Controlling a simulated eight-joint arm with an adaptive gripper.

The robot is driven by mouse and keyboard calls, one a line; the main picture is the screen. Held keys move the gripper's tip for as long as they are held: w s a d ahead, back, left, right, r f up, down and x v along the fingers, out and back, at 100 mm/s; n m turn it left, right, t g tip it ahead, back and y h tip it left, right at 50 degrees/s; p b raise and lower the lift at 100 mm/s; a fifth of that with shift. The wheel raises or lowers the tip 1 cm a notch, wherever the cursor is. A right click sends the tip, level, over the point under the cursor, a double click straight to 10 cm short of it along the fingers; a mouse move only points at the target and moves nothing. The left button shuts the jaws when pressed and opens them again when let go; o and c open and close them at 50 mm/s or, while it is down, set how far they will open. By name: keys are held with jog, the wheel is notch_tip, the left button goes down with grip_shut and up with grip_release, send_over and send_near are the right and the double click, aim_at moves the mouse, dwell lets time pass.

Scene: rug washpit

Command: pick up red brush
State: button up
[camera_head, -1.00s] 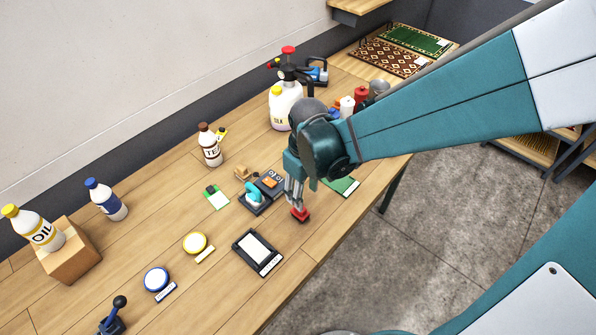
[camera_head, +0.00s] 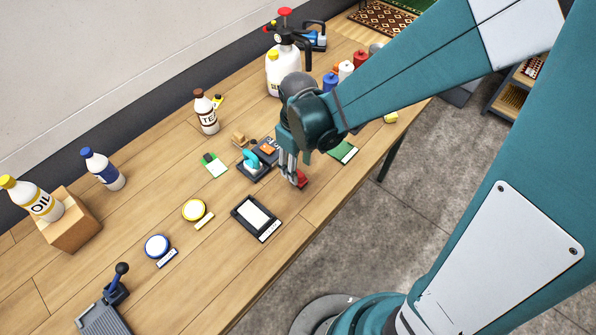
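The red brush (camera_head: 302,180) lies on the wooden table (camera_head: 180,255), right of the black-framed tray. Only a small part of it shows as a red block. My gripper (camera_head: 291,179) points down with its fingertips at the brush's left side, close to the table top. The fingers overlap the brush in this view. I cannot tell whether they touch it, or how wide they are apart.
A black-framed tray (camera_head: 255,218) lies front-left of the gripper. A teal-handled tool (camera_head: 252,163) is to the left, a green card (camera_head: 343,151) to the right. Bottles, including a white sprayer (camera_head: 286,75), stand further back. The table's front edge is close on the right.

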aim_at(302, 181)
jog(key=shift+f, duration=0.45)
jog(key=shift+f+b, duration=0.55)
jog(key=shift+f, duration=2.05)
jog(key=shift+c, duration=0.3)
jog(key=c, duration=0.9)
